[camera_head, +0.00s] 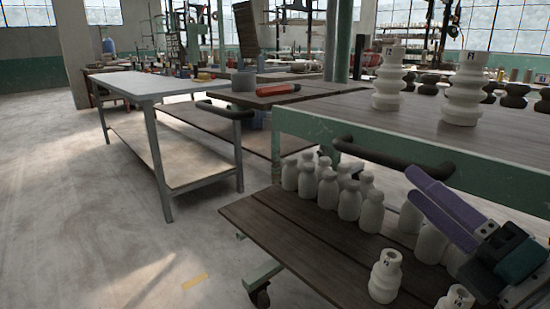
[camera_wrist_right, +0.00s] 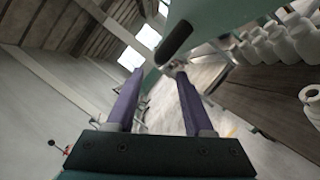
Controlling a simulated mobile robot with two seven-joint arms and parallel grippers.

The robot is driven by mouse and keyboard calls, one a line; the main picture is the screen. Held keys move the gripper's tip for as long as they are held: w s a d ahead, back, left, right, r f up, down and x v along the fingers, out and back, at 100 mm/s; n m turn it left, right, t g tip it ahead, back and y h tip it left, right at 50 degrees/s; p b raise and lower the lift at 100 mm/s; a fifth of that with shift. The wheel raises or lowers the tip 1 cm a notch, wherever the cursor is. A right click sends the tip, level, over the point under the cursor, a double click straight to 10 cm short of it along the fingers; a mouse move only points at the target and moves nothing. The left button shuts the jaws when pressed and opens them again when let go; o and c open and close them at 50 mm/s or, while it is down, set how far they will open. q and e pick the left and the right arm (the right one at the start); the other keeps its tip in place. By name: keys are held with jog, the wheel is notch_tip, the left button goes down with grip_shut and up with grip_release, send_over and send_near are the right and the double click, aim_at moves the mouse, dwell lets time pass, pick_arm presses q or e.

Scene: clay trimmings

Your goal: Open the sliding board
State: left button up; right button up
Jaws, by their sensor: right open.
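A green-framed cart (camera_head: 300,124) stands at the right of the head view, with a curved black handle (camera_head: 375,152) on its near side. The handle also shows in the right wrist view (camera_wrist_right: 176,42), just beyond the fingertips. A dark plank board (camera_head: 275,222) sits low on the cart and sticks out to the left; I cannot tell which part is the sliding board. My right gripper (camera_head: 412,184) is open, its two purple fingers pointing toward the handle from below right. Nothing shows between the fingers, and I cannot tell whether they touch the handle. My left gripper is out of view.
Several white bottle-shaped pieces (camera_head: 349,201) stand on the low board, close to my right gripper. Ribbed white pieces (camera_head: 465,88) stand on the cart top. A light metal table (camera_head: 160,84) stands to the left. The floor (camera_head: 80,210) at left is clear.

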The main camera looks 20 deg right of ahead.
aim_at(387, 163)
jog(key=x, duration=0.7)
jog(key=shift+w+r, duration=0.15)
jog(key=shift+w, duration=0.45)
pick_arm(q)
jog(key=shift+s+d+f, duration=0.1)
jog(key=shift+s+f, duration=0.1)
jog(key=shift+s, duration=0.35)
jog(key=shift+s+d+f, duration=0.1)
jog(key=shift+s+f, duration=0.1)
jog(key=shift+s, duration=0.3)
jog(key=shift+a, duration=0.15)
pick_arm(e)
grip_shut()
